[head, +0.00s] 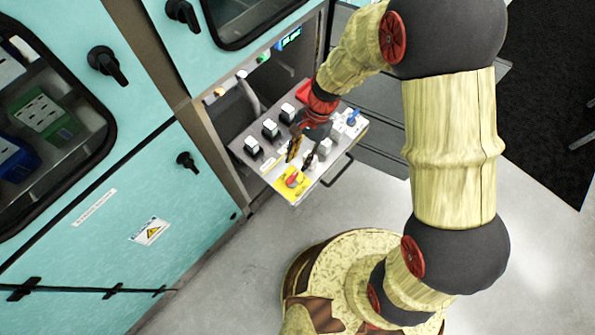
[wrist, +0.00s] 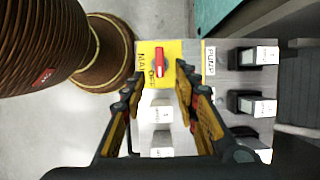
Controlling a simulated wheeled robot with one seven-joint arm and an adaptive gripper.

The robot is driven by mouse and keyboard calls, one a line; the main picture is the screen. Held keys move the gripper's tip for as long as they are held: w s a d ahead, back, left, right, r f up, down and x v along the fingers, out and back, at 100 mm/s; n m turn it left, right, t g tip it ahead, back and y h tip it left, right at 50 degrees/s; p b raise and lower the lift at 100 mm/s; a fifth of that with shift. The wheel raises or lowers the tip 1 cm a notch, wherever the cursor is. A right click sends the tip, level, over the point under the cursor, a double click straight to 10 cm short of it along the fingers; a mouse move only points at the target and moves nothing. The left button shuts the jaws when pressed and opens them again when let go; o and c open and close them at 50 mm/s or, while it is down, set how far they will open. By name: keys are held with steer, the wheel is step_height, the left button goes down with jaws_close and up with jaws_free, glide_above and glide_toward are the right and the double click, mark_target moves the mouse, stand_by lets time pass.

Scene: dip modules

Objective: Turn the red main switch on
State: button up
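The red main switch (head: 292,180) is a red knob on a yellow plate at the near corner of a grey control panel (head: 270,169). In the wrist view the red switch (wrist: 160,61) shows just beyond my fingertips, its handle lengthwise up and down in the picture. The plate reads "MAIN" and "OFF". My gripper (head: 301,153) is above the panel, close to the switch. In the wrist view my gripper (wrist: 156,80) is open, with its fingers apart on either side below the switch and nothing between them. Whether either fingertip touches the plate cannot be told.
Several black-and-white switches (wrist: 246,103) line the panel, next to a "PUMP" label (wrist: 209,62). A blue switch (head: 353,116) is at the panel's right end. A handle (head: 338,171) runs along its front. Teal cabinets (head: 150,200) stand left; grey floor (head: 240,280) is open in front.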

mark_target(292, 176)
steer(key=b+x, duration=0.2)
steer(key=x, duration=0.5)
steer(key=shift+s+f+b, duration=0.1)
steer(key=shift+f+b, duration=0.25)
steer(key=shift+f, duration=0.05)
steer(key=shift+c, duration=1.4)
jaws_close()
